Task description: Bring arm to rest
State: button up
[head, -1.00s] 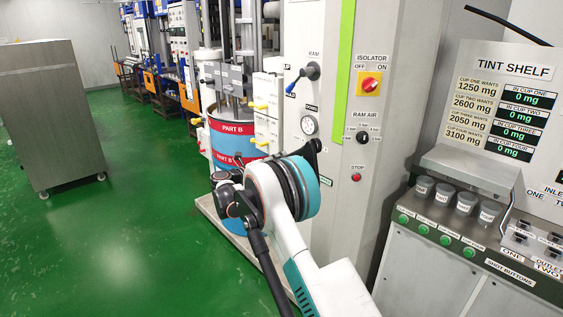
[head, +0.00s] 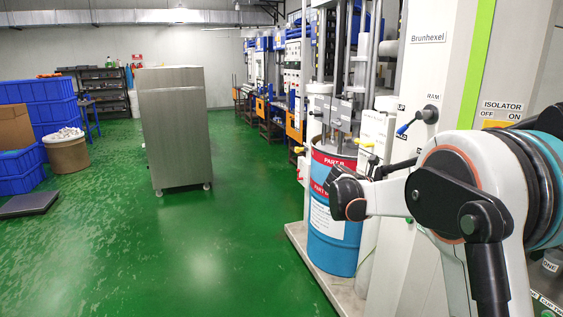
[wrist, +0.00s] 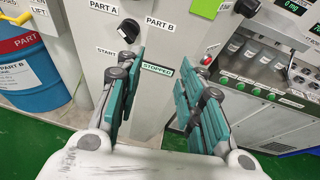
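In the wrist view my gripper (wrist: 160,85) is open, with its two teal-padded fingers apart and nothing between them. Past the fingers is a pale machine panel (wrist: 165,38) with labels PART A, PART B, START and STOPPED. In the head view my white, black and teal arm (head: 455,185) fills the right side. It stands in front of the Brunhexel machine (head: 430,68) and hides part of it. The gripper fingers cannot be made out in the head view. The blue drum (head: 333,245) with a red PART B band stands left of my arm; it also shows in the wrist view (wrist: 25,75).
A steel cabinet (head: 178,130) on castors stands left of centre. Blue crates (head: 45,95) and a tub (head: 68,155) are farther left. Green floor (head: 200,245) is clear in front. In the wrist view, the counter with cups (wrist: 262,52) and green buttons is at right.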

jog(key=s+a+r+m+y, duration=0.1)
jog(key=s+r+m+y, duration=0.15)
jog(key=s, duration=0.35)
jog(key=s+a+r+m+y, duration=0.1)
jog(key=s+a+m, duration=0.1)
jog(key=s+m, duration=0.35)
jog(key=s+a+f+m+y, duration=0.2)
jog(key=s+a+m, duration=0.2)
jog(key=s, duration=0.6)
jog(key=s+a+f+m+t+y, duration=0.1)
jog(key=s+a+f+m+y, duration=0.2)
jog(key=s+m, duration=0.3)
jog(key=s+a+f+m+y, duration=0.3)
jog(key=s+a+m, duration=0.2)
jog(key=s, duration=1)
jog(key=shift+s+a, duration=0.25)
jog(key=shift+s, duration=0.15)
